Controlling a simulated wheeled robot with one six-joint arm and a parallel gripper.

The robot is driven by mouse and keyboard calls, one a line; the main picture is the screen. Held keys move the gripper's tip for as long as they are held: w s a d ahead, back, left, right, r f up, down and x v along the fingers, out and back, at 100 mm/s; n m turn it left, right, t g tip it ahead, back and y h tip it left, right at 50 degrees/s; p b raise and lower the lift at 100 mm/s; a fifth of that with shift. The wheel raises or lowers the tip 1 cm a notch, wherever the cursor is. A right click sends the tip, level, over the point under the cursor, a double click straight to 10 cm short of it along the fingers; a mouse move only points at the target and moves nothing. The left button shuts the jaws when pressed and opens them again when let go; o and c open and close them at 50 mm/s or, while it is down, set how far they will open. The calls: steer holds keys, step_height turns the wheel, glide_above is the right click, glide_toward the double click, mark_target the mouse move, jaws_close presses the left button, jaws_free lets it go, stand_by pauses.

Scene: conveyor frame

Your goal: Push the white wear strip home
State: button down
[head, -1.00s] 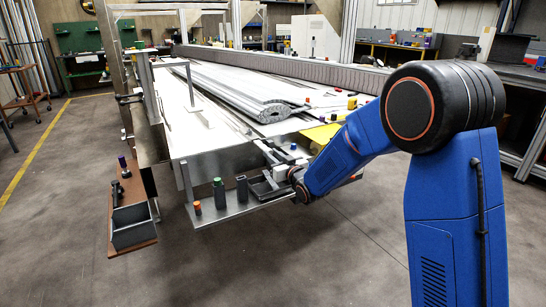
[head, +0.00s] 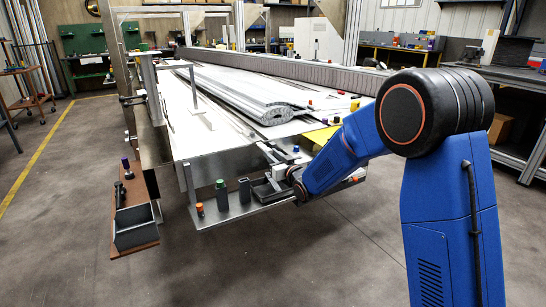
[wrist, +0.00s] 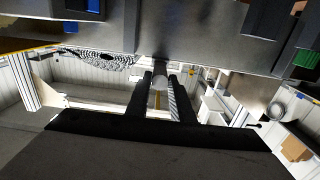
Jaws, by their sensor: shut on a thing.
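My gripper (wrist: 163,92) shows in the wrist view as two dark fingers close together. In the head view a small white piece (head: 279,171) shows just left of my wrist, at the near end of the conveyor frame (head: 215,150). My arm hides most of the gripper there. The rest of the strip and how far it sits in the frame cannot be made out.
A grey shelf (head: 235,212) below the frame end carries a dark green-capped bottle (head: 221,196), an orange-capped piece (head: 200,209) and a dark tray (head: 266,190). A brown shelf with a grey bin (head: 137,231) hangs at left. Rolled slatted belt (head: 245,95) lies on top. The floor in front is clear.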

mark_target(261, 146)
steer(key=shift+x, duration=4.2)
steer(key=c, duration=1.5)
jaws_free()
steer(key=shift+o, duration=0.2)
steer(key=v, duration=1.7)
steer(key=shift+s+d, duration=0.15)
steer(key=s+d+r+m+g+h, duration=0.2)
steer(key=s+d+h, duration=0.2)
steer(key=s+d, duration=0.55)
steer(key=s+d+r+m+g+h, duration=0.2)
steer(key=s+d+r+h, duration=0.3)
steer(key=d, duration=0.8)
steer(key=s+d+f+m+g, duration=0.1)
steer(key=s+d+f+g, duration=0.2)
steer(key=s, duration=1.3)
steer(key=s+d+f+m+g+h, duration=0.1)
steer(key=s+d+f+g, duration=0.2)
steer(key=s+d, duration=0.4)
steer(key=s, duration=0.9)
steer(key=shift+s+m, duration=0.4)
